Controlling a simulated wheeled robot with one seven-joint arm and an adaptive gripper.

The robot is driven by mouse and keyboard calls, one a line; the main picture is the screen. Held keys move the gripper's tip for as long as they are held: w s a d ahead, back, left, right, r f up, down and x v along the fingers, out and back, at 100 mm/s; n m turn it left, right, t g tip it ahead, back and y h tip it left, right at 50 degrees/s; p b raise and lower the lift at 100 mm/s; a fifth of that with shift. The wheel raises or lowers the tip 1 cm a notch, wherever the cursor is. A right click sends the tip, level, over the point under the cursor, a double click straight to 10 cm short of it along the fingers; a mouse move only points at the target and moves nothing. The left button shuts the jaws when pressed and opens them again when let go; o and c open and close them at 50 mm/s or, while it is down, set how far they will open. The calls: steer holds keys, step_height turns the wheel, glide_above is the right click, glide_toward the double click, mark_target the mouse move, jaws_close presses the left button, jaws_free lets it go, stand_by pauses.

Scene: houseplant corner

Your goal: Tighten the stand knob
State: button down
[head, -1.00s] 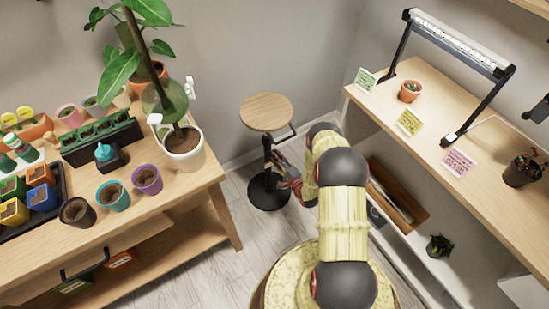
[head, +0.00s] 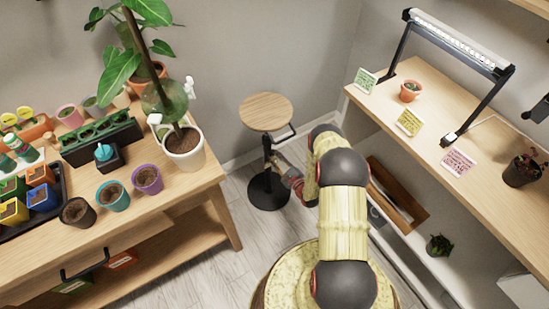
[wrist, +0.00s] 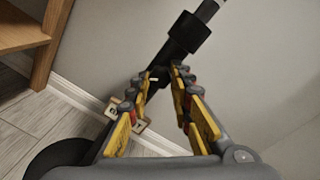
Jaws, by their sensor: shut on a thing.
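The plant stand has a round wooden top (head: 266,112), a dark pole (head: 267,150) and a round black base (head: 268,191). In the wrist view its dark pole and thicker collar (wrist: 188,33) run slanted beyond my fingertips. My gripper (wrist: 163,74) has its yellow-padded fingers closed in at the pole, just below the collar. It is shut on the stand knob, which is mostly hidden between the fingertips. In the head view my gripper (head: 277,160) reaches the pole from the right, below the top, partly hidden by my arm.
A wooden bench (head: 215,181) with pots and a large potted plant (head: 183,147) stands left of the stand. A shelf unit (head: 440,125) with a grow lamp (head: 460,45) is on the right. The wall is close behind the stand. Some floor (head: 215,270) is clear in front.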

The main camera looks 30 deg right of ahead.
stand_by(0.4)
steer(key=c, duration=1.6)
jaws_free()
steer(key=shift+o, duration=0.2)
steer(key=s+d, duration=0.1)
steer(key=s, duration=1.1)
steer(key=shift+r, duration=0.15)
